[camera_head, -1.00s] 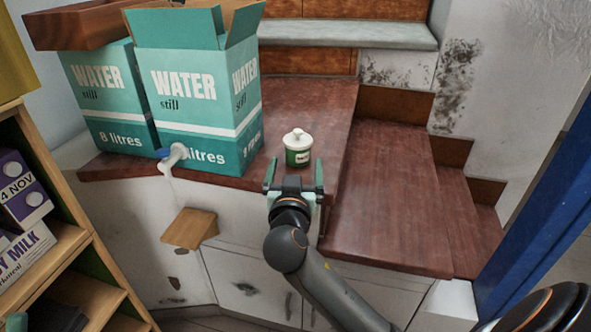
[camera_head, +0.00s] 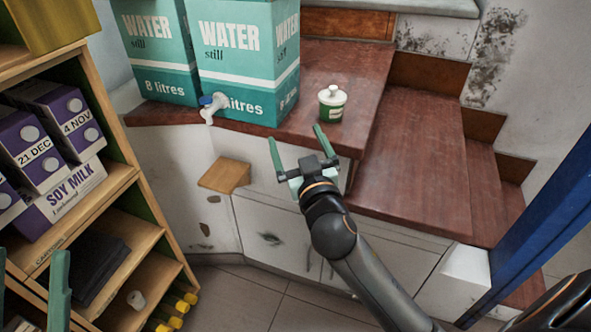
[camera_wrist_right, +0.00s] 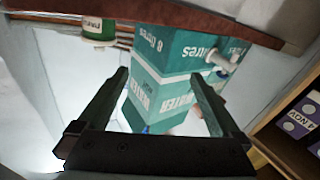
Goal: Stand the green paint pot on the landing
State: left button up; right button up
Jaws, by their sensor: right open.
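The green paint pot (camera_head: 331,103), with a white lid and a pale label band, stands upright on the red-brown wooden landing (camera_head: 350,66), near its front edge. My right gripper (camera_head: 295,150) is open and empty, in front of the landing edge and apart from the pot. In the right wrist view the pot (camera_wrist_right: 98,27) shows upside down at the top left, beyond the open fingers (camera_wrist_right: 162,85). My left gripper (camera_head: 32,285) shows only partly at the lower left, its two fingers apart with nothing seen between them.
Teal water boxes (camera_head: 245,70) with a tap (camera_head: 213,106) stand left of the pot. A wooden block (camera_head: 224,175) juts from the white cabinet front (camera_head: 270,225). A shelf with soy milk cartons (camera_head: 62,190) is at the left. Steps (camera_head: 483,185) descend on the right, beside a blue post (camera_head: 545,200).

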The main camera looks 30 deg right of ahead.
jog(key=s+a+r+n+t+y, duration=0.3)
jog(key=s+a+r+n+y, duration=0.2)
jog(key=s+a+n+y, duration=0.45)
jog(key=s+a+r+n+y, duration=0.2)
jog(key=s+r+n+y, duration=0.2)
jog(key=s+y, duration=0.6)
notch_tip(320, 180, up, 3)
jog(key=shift+s+a+f+t, duration=0.15)
jog(key=shift+s+t, duration=0.25)
jog(key=shift+s, duration=0.05)
